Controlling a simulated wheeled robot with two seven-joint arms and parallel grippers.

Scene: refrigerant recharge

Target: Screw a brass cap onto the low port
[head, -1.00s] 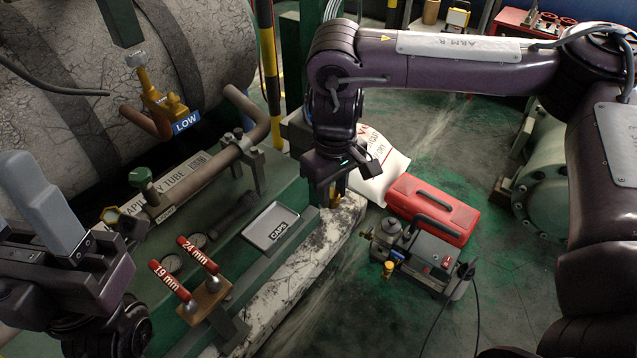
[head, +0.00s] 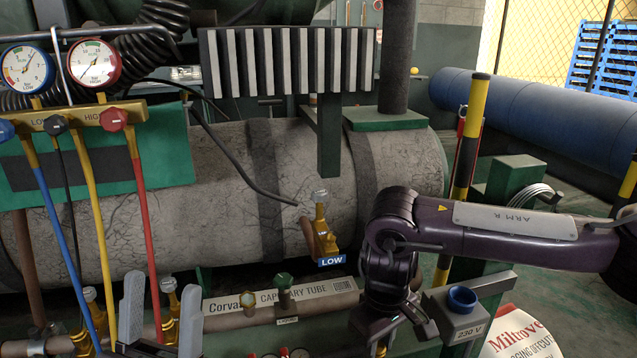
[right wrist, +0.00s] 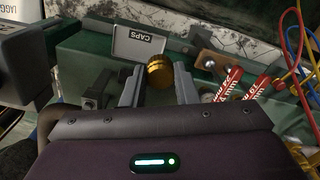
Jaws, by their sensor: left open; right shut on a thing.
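The low port is a brass valve fitting (head: 321,225) on the grey cracked tank, marked by a blue LOW sign (head: 331,261). A pale, clear-looking piece tops it. In the right wrist view a brass cap (right wrist: 160,73) sits between the fingers of my right gripper (right wrist: 158,84), which is shut on it. In the head view my right arm stands right of and below the port, and its fingertips are hidden at the bottom edge. My left gripper (head: 161,318) is open and empty at bottom left, in front of the pipework and left of the port.
A grey CAPS tray (right wrist: 137,44) lies beyond my right gripper, with red-handled wrenches (right wrist: 230,82) to the right. The manifold gauges (head: 93,63) and hoses hang at left. A green post (head: 328,135) stands above the port, and a black hose (head: 230,150) runs close to it.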

